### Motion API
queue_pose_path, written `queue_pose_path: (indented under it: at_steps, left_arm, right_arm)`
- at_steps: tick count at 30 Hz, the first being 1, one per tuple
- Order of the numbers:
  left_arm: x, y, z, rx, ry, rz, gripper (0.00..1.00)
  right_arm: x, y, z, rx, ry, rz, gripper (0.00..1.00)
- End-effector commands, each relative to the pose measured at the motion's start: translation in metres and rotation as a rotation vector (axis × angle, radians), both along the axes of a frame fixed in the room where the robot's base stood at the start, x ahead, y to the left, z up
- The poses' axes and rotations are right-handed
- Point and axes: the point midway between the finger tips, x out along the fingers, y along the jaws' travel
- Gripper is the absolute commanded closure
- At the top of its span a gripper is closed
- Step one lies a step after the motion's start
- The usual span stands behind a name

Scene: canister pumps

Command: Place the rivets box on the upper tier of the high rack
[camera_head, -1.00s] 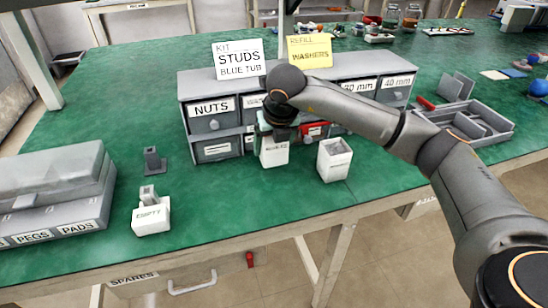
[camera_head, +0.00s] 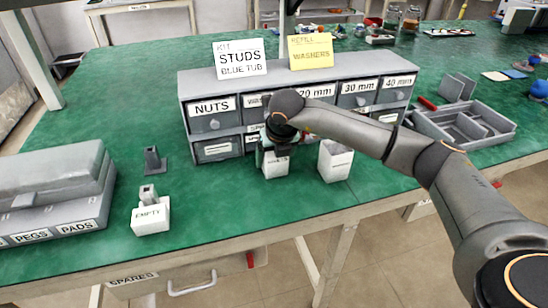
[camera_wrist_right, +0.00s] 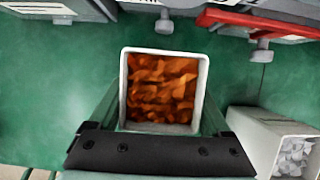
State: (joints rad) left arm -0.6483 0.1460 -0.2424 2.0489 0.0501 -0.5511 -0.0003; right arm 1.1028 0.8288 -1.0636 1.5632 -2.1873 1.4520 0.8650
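A white open box (camera_head: 276,167) stands out in front of the drawer cabinet. Its label is partly covered, so I cannot read it fully. In the right wrist view the box (camera_wrist_right: 163,127) holds many copper-orange pieces, seen from above. My right gripper (camera_head: 275,148) points down over it. Its greenish fingers lie along two sides of the box and look closed on it. I cannot tell whether the box touches the table. My left gripper is not in view. No rack clearly labelled as the high rack shows.
A second white box (camera_head: 335,162) with grey pieces stands close to the right. A grey drawer cabinet (camera_head: 215,120) with two signs on top is behind. A white EMPTY box (camera_head: 151,217) and a grey PEGS and PADS unit (camera_head: 55,215) are left. Green table lies between.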

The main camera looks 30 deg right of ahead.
Motion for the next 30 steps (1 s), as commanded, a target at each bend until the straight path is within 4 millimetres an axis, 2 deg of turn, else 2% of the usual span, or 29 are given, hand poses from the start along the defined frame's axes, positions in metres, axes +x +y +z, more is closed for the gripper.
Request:
queue_pose_path:
  at_steps: [1, 4, 11, 15, 30]
  left_arm:
    - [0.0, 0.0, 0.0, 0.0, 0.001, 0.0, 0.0]
    - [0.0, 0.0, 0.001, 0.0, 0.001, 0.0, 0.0]
    - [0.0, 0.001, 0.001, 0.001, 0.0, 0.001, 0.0]
    - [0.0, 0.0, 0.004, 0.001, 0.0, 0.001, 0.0]
    - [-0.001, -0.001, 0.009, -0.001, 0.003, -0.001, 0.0]
  right_arm:
    - [0.0, 0.0, 0.0, 0.0, 0.001, 0.0, 0.11]
    - [0.0, 0.0, 0.0, 0.0, 0.001, 0.0, 0.0]
    - [0.0, 0.0, 0.001, 0.0, 0.001, 0.0, 0.0]
    - [-0.001, 0.0, 0.009, 0.001, -0.001, 0.0, 0.0]
    - [-0.038, 0.009, 0.098, 0.0, -0.002, 0.001, 0.0]
